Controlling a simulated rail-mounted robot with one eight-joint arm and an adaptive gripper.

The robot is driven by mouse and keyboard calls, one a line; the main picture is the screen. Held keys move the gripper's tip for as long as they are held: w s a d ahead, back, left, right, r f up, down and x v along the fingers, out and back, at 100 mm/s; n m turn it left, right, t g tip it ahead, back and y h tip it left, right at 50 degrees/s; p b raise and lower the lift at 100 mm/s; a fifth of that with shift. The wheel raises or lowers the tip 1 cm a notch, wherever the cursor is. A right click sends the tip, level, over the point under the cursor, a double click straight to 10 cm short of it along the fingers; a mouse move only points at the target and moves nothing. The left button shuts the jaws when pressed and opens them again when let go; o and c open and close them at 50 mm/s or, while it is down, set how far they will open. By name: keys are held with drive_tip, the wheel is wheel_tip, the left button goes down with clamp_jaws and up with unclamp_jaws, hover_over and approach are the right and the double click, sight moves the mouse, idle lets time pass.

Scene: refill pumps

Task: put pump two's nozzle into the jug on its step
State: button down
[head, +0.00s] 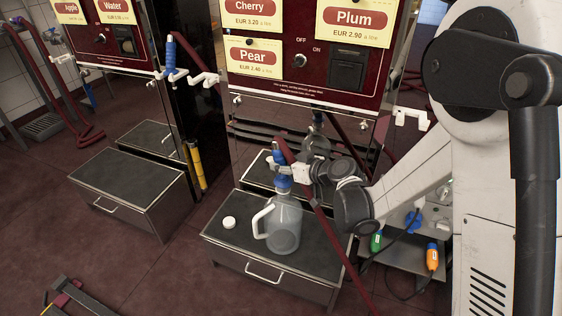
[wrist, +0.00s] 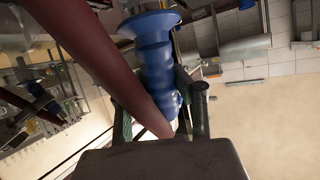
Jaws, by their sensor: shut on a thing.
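The clear jug (head: 285,228) with a pale handle stands upright on the dark-topped step (head: 230,247) of the pump with the Cherry, Plum and Pear labels. My gripper (head: 280,170) is shut on the blue nozzle (head: 283,184) right above the jug's mouth. The nozzle looks about upright, its wide blue collar at the jug's neck. I cannot tell whether its spout is inside the mouth. In the wrist view my gripper's fingers (wrist: 161,112) lie either side of the ribbed blue nozzle (wrist: 155,58). The dark red hose (wrist: 95,65) crosses in front of it.
A white cap (head: 229,222) lies on the step left of the jug. The hose (head: 330,232) runs down across the step's right side. Another step (head: 125,185) stands left, and another blue nozzle (head: 170,54) hangs on the neighbouring pump.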

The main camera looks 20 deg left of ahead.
drive_tip(key=shift+f, duration=0.35)
drive_tip(key=c, duration=1.4)
unclamp_jaws()
drive_tip(key=shift+o, duration=0.2)
drive_tip(key=s+d+r+m+h, duration=0.2)
drive_tip(key=s+d+r, duration=0.2)
drive_tip(key=d, duration=0.4)
drive_tip(key=s+d+r+m+h, duration=0.15)
drive_tip(key=s+d+r, duration=0.25)
drive_tip(key=d, duration=0.4)
drive_tip(key=s+d+r+m+h, duration=0.2)
drive_tip(key=s+d+r, duration=0.25)
drive_tip(key=d, duration=0.35)
drive_tip(key=s+d+r+m+h, duration=0.3)
drive_tip(key=s+d+m+h, duration=0.35)
drive_tip(key=s+d, duration=0.95)
wheel_tip(320, 180, up, 18)
drive_tip(key=w+t+p, duration=0.1)
drive_tip(key=p, duration=1.7)
drive_tip(key=shift+w+d+n, duration=0.15)
drive_tip(key=shift+d+n, duration=0.15)
drive_tip(key=shift+d, duration=0.05)
